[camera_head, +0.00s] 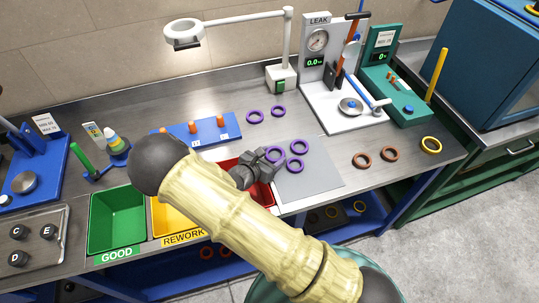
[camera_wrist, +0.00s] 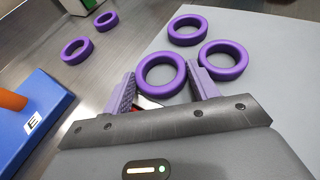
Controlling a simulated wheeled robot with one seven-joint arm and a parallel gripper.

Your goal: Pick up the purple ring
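Several purple rings lie around the grey mat (camera_head: 322,178). In the wrist view, one purple ring (camera_wrist: 160,56) lies at the mat's edge, between the two fingertips. Two more rings (camera_wrist: 187,40) (camera_wrist: 240,60) lie beyond it on the mat. Two others (camera_wrist: 77,61) (camera_wrist: 106,15) lie apart on the metal bench at upper left. My gripper (camera_wrist: 160,82) is open, with one finger on each side of the nearest ring; I cannot tell whether they touch it. In the head view, my gripper (camera_head: 264,159) is beside the ring group, over the red bin's edge.
A blue stand (camera_head: 212,133) with orange pegs is left of my gripper. Green (camera_head: 117,204), yellow and red (camera_head: 264,196) bins are at the front. A leak tester (camera_head: 322,72) stands behind the mat. Brown rings (camera_head: 391,148) and a yellow ring (camera_head: 431,138) lie right.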

